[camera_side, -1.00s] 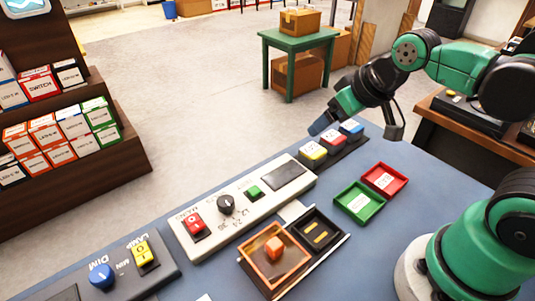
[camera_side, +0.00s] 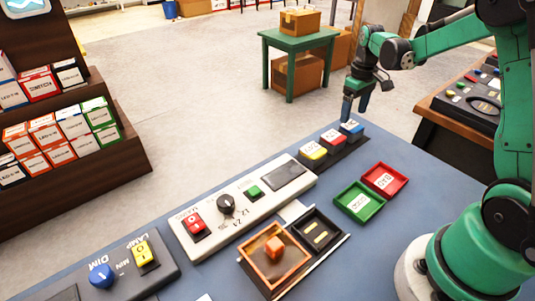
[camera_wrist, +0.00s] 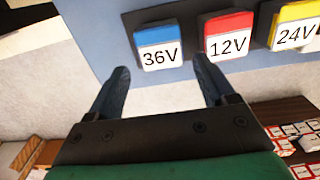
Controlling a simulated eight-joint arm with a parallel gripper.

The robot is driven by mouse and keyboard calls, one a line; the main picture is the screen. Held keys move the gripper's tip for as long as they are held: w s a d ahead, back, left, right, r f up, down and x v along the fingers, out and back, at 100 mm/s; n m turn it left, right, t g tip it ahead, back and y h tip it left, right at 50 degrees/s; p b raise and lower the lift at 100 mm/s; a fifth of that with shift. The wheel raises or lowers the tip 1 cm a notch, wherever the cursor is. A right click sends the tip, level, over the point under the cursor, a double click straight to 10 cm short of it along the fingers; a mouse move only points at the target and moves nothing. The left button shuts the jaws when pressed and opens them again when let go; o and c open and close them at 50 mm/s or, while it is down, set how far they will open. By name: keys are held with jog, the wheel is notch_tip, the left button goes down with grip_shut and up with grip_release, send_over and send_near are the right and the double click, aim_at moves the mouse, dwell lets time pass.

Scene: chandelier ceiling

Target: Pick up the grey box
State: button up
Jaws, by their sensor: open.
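I cannot make out a plainly grey box in either view. Three small blocks with white label faces stand in a row on a dark strip: blue-topped 36V (camera_side: 351,130), red-topped 12V (camera_side: 333,143) and yellow-topped 24V (camera_side: 313,154). My gripper (camera_side: 356,115) is open and empty, pointing down near the blue block at the table's far edge. In the wrist view the blue block (camera_wrist: 160,45) and red block (camera_wrist: 228,36) lie beyond the fingertips, with the yellow block (camera_wrist: 296,27) at the right. No contact with them shows.
A dark shelf (camera_side: 120,165) of several small boxes stands left. A green stool (camera_side: 297,45) carries a cardboard box (camera_side: 300,20). On the blue table (camera_side: 440,185) are a green tray (camera_side: 358,202), a red tray (camera_side: 384,180), an orange-rimmed tray (camera_side: 250,275) and a switch panel (camera_side: 290,195).

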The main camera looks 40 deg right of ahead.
aim_at(350, 125)
jog(key=shift+f, duration=2.1)
jog(key=c, duration=1.1)
jog(key=shift+o, duration=0.2)
jog(key=shift+r, duration=0.15)
